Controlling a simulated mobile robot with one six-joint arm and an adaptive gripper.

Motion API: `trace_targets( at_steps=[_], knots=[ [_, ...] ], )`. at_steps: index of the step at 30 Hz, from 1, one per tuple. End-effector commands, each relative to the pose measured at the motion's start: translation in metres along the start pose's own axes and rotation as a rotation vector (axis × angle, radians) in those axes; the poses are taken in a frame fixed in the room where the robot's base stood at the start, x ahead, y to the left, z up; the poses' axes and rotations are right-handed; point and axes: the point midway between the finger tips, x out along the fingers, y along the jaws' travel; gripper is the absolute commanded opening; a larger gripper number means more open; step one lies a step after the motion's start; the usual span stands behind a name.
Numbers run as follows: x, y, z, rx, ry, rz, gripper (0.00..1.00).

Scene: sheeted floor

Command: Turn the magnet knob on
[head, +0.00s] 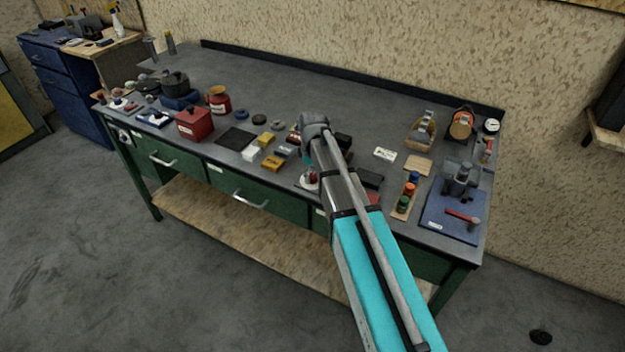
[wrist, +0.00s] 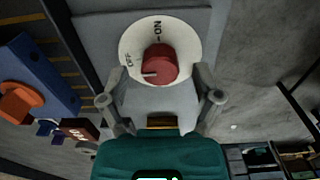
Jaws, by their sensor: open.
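The magnet knob (wrist: 160,63) is red and round, on a white dial (wrist: 188,40) lettered ON at the top and OFF at the left. A short white mark on the knob points left, to the OFF side. My gripper (wrist: 160,98) is open, with one finger on each side just below the knob in the wrist view. Nothing is between the fingers, and I cannot tell whether they touch the dial. In the head view a small red and white piece (head: 309,181) shows beside my arm at the bench's front edge; my arm hides part of it and my fingers.
The grey bench top (head: 290,82) is clear along the back. A red box (head: 194,123), yellow blocks (head: 271,163) and a dark mat (head: 237,138) lie left of my arm. Coloured knobs (head: 409,188) and a blue plate with a vise (head: 450,215) are to the right.

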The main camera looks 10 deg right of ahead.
Motion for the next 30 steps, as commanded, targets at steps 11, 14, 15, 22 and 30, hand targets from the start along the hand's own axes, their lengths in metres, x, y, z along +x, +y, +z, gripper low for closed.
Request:
trace_targets(
  at_steps=[11, 14, 15, 22, 30],
  knots=[
    [0.0077, 0.0000, 0.0000, 0.000, 0.000, 0.000, 0.82],
    [0.0075, 0.0000, 0.0000, 0.000, 0.000, 0.000, 0.82],
    [0.0075, 0.0000, 0.0000, 0.000, 0.000, 0.000, 0.82],
    [0.0075, 0.0000, 0.0000, 0.000, 0.000, 0.000, 0.48],
    [0.0076, 0.0000, 0.0000, 0.000, 0.000, 0.000, 0.00]
  ],
)
